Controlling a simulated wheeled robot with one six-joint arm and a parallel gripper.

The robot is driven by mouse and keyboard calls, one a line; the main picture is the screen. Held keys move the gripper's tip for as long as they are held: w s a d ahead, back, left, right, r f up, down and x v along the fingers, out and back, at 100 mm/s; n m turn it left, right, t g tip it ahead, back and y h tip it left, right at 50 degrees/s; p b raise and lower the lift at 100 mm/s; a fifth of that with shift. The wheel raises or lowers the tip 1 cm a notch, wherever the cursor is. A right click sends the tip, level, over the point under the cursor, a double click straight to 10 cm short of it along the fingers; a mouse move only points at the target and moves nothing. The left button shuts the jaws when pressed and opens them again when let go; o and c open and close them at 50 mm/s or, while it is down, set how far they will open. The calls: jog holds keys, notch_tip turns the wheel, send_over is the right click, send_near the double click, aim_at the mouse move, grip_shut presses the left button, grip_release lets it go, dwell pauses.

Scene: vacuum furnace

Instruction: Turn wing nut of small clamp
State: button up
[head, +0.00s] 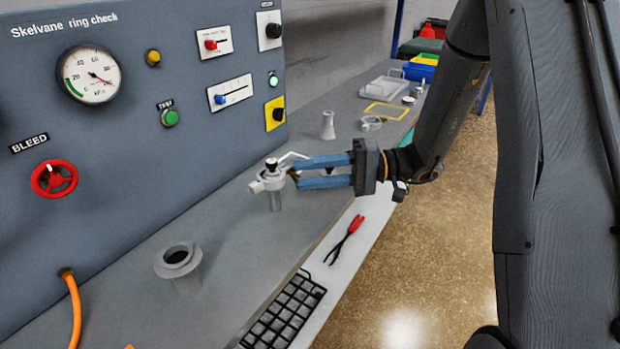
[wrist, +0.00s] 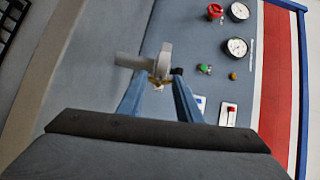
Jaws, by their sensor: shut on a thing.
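The small clamp (head: 268,181) is a light grey ring on a short upright post standing on the bench, with a dark knob on top and a lever pointing to the right. My gripper (head: 295,173) reaches in from the right with its two blue fingers at the clamp's right side. The fingertips are shut on a small brass-coloured part, which looks like the wing nut (wrist: 158,80), mostly hidden between them. In the wrist view the grey clamp (wrist: 150,60) lies just beyond the fingertips.
A grey flanged tube (head: 182,270) stands at the front left. A small conical flask-like piece (head: 328,126) and a metal ring (head: 371,123) are behind. The control panel (head: 140,130) rises at the left.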

jog(key=shift+f+m+y, duration=0.1)
jog(key=shift+m+y, duration=0.3)
dwell(0.3)
jog(key=o, duration=1.1)
jog(key=shift+b, duration=0.3)
jog(key=shift+s+d+b, duration=0.1)
jog(key=shift+d+b, duration=0.75)
jog(key=shift+d, duration=3.1)
